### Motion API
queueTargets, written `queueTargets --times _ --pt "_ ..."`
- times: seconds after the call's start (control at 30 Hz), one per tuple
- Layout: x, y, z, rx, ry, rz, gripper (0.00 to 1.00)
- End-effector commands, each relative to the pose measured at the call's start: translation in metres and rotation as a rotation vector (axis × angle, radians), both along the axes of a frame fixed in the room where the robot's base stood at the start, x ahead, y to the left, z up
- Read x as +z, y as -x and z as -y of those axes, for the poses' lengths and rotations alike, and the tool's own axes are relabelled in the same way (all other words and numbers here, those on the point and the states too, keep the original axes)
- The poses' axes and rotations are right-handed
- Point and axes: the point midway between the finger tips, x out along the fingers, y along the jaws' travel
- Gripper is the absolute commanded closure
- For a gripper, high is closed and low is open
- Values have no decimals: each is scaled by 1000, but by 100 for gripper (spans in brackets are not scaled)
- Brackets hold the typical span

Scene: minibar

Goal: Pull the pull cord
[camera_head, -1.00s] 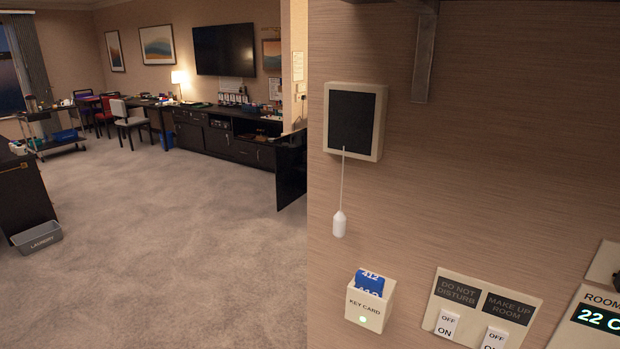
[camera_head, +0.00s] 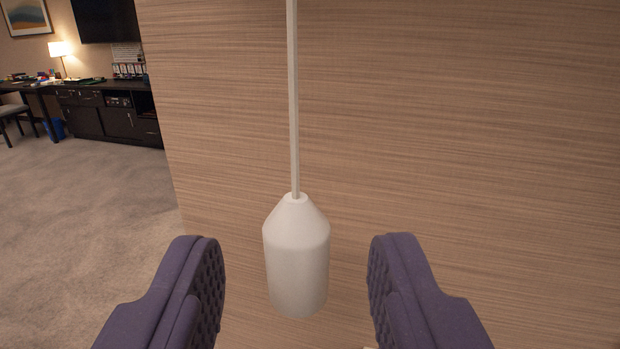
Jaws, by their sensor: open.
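The pull cord (camera_head: 293,110) hangs straight down in the middle of the view, in front of the wall. At its lower end is a white pull handle (camera_head: 297,255) with a cone-shaped top and a rounded body. My gripper (camera_head: 297,265) is open, with one dark purple textured finger on each side of the handle. There is a visible gap between the handle and each finger in the picture. How far the handle lies between the fingers in depth is hard to tell. The cord's upper end is out of view.
The beige textured wall (camera_head: 450,110) fills the view behind the cord and to the right. At the left the room opens out over a grey carpet (camera_head: 90,230), with a dark cabinet (camera_head: 115,120) and a lit lamp (camera_head: 60,50) far back.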

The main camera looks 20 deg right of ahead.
Motion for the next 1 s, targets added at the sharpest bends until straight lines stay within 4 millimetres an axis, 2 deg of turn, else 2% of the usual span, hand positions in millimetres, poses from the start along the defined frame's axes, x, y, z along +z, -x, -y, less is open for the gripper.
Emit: queueTargets --times 0.1,0.23,0.57,0.77,1.0 --pt "1 -20 6 0 1 2 53" --pt "1 -34 10 0 0 1 53" --pt "1 -40 11 0 -1 1 53" --pt "1 -40 11 1 -1 1 99" --pt "-2 -40 11 0 0 2 100"
